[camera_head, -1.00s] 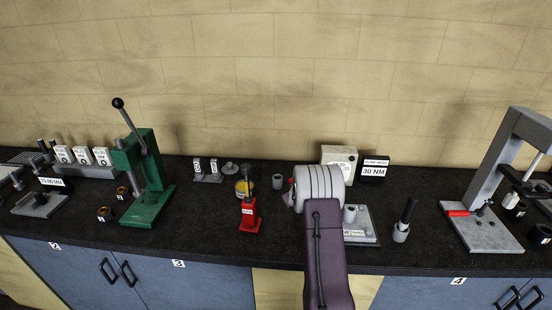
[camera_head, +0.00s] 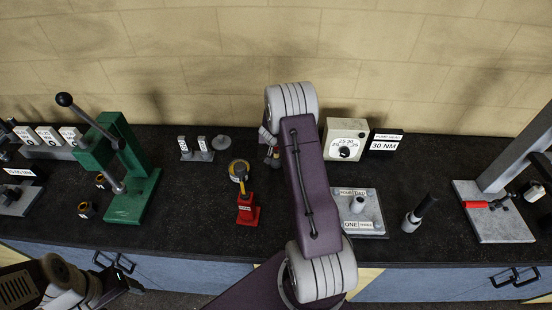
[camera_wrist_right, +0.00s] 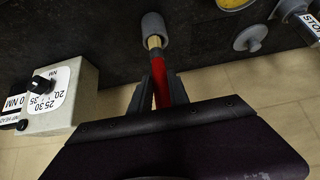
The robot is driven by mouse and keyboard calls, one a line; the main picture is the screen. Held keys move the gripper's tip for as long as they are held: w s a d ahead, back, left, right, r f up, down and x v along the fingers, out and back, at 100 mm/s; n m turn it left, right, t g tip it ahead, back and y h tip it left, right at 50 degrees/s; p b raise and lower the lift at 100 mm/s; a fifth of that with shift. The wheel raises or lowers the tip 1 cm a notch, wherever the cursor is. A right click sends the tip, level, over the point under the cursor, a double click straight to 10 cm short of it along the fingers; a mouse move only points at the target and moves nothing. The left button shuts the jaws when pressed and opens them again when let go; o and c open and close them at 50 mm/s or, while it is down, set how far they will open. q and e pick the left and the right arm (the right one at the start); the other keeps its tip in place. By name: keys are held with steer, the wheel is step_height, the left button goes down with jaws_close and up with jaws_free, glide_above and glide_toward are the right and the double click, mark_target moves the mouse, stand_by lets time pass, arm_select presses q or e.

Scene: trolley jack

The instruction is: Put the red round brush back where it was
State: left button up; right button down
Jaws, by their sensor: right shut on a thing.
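The red round brush (camera_wrist_right: 165,82) shows in the right wrist view as a red handle with a tan section at its far end. My right gripper (camera_wrist_right: 158,92) is shut on the red handle. The tan end lies at the mouth of a small grey cup (camera_wrist_right: 153,21); I cannot tell whether it is inside or just in front of it. In the head view my right gripper (camera_head: 268,137) is over the back of the bench, and my arm hides most of the brush there. Part of my left arm shows at the lower left, without clear fingers.
A green press (camera_head: 133,185) stands further left.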

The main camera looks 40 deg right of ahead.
steer(key=shift+w+d+f, duration=0.15)
steer(key=shift+w+f, duration=0.05)
steer(key=shift+f, duration=0.65)
steer(key=shift+w+d+f, duration=0.2)
steer(key=shift+w, duration=0.15)
step_height(320, 180, down, 3)
steer(key=shift+b, duration=0.9)
steer(key=shift+s+a+f, duration=0.1)
steer(key=shift+f, duration=0.15)
steer(key=shift+s+r, duration=0.15)
steer(key=shift+f, duration=0.25)
steer(key=c, duration=1.2)
jaws_free()
steer(key=shift+c, duration=0.2)
arm_select(q)
steer(key=f, duration=0.2)
steer(key=w+f, duration=0.1)
steer(key=shift+d, duration=0.25)
arm_select(e)
steer(key=shift+r, duration=0.15)
